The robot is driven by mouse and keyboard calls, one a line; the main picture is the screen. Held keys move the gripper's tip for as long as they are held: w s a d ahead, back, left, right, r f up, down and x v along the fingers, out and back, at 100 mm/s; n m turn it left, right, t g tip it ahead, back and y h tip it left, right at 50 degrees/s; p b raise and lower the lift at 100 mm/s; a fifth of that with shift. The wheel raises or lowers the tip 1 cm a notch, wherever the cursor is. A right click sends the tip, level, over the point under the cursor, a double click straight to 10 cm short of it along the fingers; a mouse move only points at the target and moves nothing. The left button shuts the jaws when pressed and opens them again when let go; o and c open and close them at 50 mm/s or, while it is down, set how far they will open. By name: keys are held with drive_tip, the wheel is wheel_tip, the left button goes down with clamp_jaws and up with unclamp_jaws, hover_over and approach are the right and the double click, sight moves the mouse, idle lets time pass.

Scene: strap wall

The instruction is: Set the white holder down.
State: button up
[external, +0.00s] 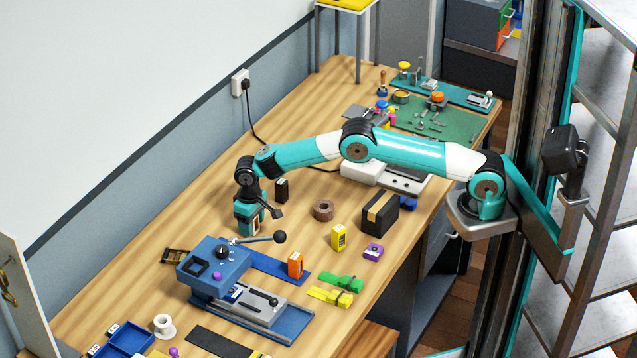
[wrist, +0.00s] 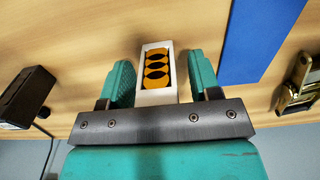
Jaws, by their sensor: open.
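The white holder (wrist: 156,97) is a small open box with a stack of orange and black pieces inside. In the wrist view it is on the wooden table, between the two teal fingers of my gripper (wrist: 162,76). The fingers are spread, with a visible gap on each side of the holder, so they do not appear to grip it. In the external view my gripper (external: 250,222) points down low over the table behind the blue fixture, and it hides most of the holder there.
The blue fixture with a lever (external: 215,265) stands in front of my gripper. A black block (external: 281,190), brown tape roll (external: 323,209) and yellow box (external: 338,237) are to the right. A blue mat (wrist: 262,45) and metal buckle (wrist: 297,88) lie right in the wrist view. Bare wood surrounds the holder.

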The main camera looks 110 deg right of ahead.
wheel_tip(320, 180, up, 12)
drive_tip(key=shift+r+b, duration=0.2)
drive_tip(key=shift+b, duration=0.65)
drive_tip(key=s+a+r+n, duration=0.3)
drive_tip(key=s+a+r, duration=0.1)
drive_tip(key=a, duration=0.4)
drive_tip(key=s+a+r+n+y, duration=0.1)
drive_tip(key=s+a+r+n, duration=0.3)
drive_tip(key=a, duration=0.5)
drive_tip(key=s+a+r+n, duration=0.25)
drive_tip(key=s+a, duration=0.25)
drive_tip(key=a, duration=0.3)
drive_tip(key=s+a+f+n+y, duration=0.1)
drive_tip(key=s+a+n, duration=0.2)
drive_tip(key=s, duration=1.1)
drive_tip(key=s+a+n+y, duration=0.2)
drive_tip(key=s+a+n, duration=0.1)
drive_tip(key=s+a, duration=0.7)
drive_tip(key=s, duration=0.4)
drive_tip(key=shift+s+f+n, duration=0.25)
drive_tip(key=shift+f+n, duration=0.1)
